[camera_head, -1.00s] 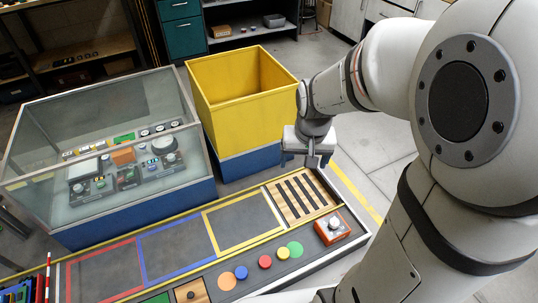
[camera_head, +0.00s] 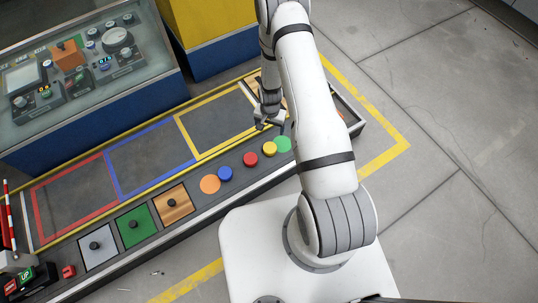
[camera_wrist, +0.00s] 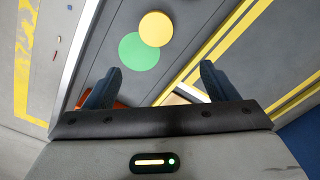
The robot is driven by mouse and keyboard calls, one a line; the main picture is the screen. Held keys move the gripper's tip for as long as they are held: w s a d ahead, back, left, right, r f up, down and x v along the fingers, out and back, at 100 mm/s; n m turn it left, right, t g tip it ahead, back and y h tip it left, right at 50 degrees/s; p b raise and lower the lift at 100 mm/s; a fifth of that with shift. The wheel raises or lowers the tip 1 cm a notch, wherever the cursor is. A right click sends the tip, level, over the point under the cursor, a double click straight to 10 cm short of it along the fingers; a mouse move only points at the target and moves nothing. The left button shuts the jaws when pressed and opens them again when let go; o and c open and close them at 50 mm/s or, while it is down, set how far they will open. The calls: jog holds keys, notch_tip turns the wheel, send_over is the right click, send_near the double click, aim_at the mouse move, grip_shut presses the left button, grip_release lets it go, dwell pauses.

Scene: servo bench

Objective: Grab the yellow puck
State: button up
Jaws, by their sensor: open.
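The yellow puck (camera_head: 270,149) lies on the dark bench strip, between a red puck and a flat green disc. In the wrist view the yellow puck (camera_wrist: 155,29) is ahead of the jaws, at the top centre, overlapping the edge of the green disc (camera_wrist: 139,52). My gripper (camera_head: 268,122) is above the bench, a little beyond the yellow puck in the head view. In the wrist view my gripper (camera_wrist: 157,85) has its two fingers spread wide with nothing between them.
A red puck (camera_head: 250,160), a blue puck (camera_head: 225,173) and an orange disc (camera_head: 210,184) lie in the same row. Knobbed square tiles (camera_head: 134,225) are further left. A glass case (camera_head: 130,85) and a yellow bin (camera_head: 205,22) stand behind the bench.

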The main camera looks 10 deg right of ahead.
jog(key=b, duration=0.2)
send_over(270, 147)
notch_tip(270, 147, down, 8)
jog(key=shift+d+f, duration=0.1)
jog(key=f+b, duration=0.1)
jog(key=f, duration=0.1)
jog(key=f+b, duration=0.1)
jog(key=f, duration=0.2)
jog(key=shift+s+a+f, duration=0.1)
jog(key=shift+a+f, duration=0.05)
jog(key=shift+a, duration=0.05)
jog(key=shift+c, duration=0.5)
jog(key=c, duration=1)
